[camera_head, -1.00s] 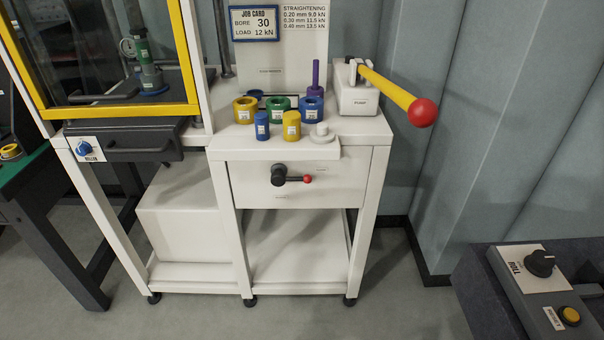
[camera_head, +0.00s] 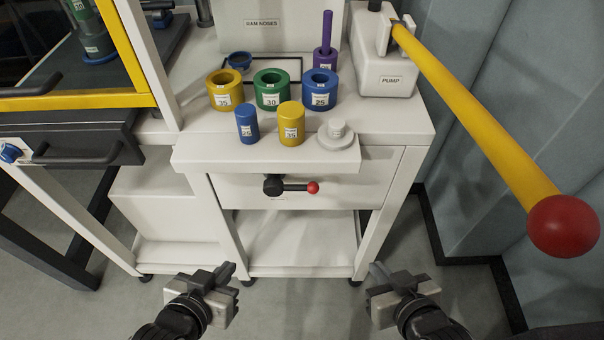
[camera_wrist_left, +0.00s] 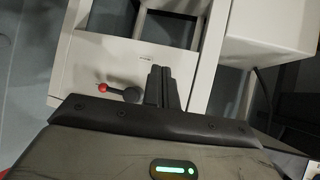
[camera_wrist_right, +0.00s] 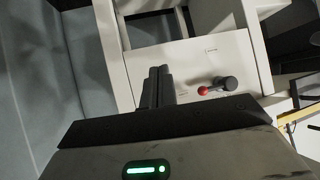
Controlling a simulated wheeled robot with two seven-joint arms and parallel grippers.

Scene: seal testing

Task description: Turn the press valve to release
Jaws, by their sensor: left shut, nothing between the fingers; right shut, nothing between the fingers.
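The press valve is a black hub with a short black lever ending in a red ball (camera_head: 313,187), on the white front panel below the bench top. Its lever points right, about level. The valve also shows in the left wrist view (camera_wrist_left: 121,92) and in the right wrist view (camera_wrist_right: 216,86). My left gripper (camera_head: 228,272) is shut and empty, below and left of the valve. My right gripper (camera_head: 377,270) is shut and empty, below and right of it. Both are apart from the valve.
The bench top holds yellow (camera_head: 225,90), green (camera_head: 271,90) and blue (camera_head: 319,90) rings, small cylinders and a grey stepped piece (camera_head: 337,135). A white pump (camera_head: 385,65) with a long yellow handle (camera_head: 470,110) juts out at right. A yellow-framed guard (camera_head: 75,102) stands at left.

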